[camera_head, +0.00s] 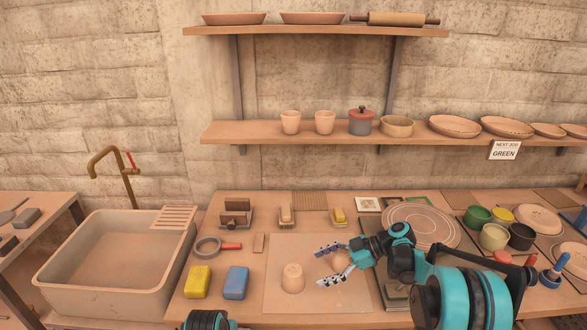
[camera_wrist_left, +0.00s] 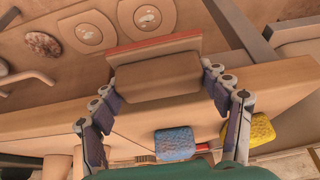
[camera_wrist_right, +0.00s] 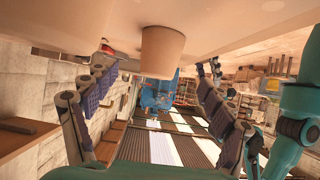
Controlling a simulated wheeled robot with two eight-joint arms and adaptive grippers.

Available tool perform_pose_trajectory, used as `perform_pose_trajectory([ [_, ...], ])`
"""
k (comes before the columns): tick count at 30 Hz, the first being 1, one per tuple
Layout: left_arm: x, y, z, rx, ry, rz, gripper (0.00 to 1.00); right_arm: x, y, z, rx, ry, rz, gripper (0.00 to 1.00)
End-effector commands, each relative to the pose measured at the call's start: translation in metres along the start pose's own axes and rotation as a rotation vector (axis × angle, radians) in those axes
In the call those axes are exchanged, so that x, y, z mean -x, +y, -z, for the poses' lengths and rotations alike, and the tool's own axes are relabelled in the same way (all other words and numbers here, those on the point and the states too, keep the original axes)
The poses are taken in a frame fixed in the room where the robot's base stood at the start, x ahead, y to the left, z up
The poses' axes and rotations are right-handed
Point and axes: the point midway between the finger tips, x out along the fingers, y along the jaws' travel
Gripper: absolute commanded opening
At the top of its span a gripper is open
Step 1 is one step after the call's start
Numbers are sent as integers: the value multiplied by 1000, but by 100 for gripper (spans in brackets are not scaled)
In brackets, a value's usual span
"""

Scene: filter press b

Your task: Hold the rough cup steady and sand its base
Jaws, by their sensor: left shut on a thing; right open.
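The rough cup (camera_head: 292,278) stands upside down on a pale board (camera_head: 335,302), its narrower base facing up. It also shows in the right wrist view (camera_wrist_right: 162,52). My right gripper (camera_head: 333,263) is open just right of the cup, its fingers pointing toward it. In the right wrist view the cup lies ahead between the spread fingers, with no contact visible. My left gripper (camera_wrist_left: 160,82) is shut on a brown sanding block (camera_wrist_left: 158,78) with a reddish strip along one edge. The left gripper's fingers are out of the head view.
A yellow sponge (camera_head: 197,282) and a blue sponge (camera_head: 236,283) lie left of the board. A ring-shaped tool (camera_head: 207,247) sits behind them. A sink (camera_head: 112,265) is at the left. Several pots of colour (camera_head: 493,237) stand at the right.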

Motion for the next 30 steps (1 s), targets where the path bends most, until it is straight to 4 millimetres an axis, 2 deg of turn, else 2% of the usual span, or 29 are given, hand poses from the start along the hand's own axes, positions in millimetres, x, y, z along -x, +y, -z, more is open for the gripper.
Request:
perform_pose_trajectory([
  [9, -15, 0, -7, 0, 0, 0, 48, -51, -1, -2, 0, 0, 1, 83],
  [15, -23, 0, -11, 0, 0, 0, 48, -74, 0, -2, -1, 0, 0, 83],
  [21, -26, 0, -13, 0, 0, 0, 48, -84, 0, 0, -1, 0, 1, 83],
  [30, -26, 0, -12, 0, 0, 0, 48, -84, 0, 0, -1, 0, 0, 83],
])
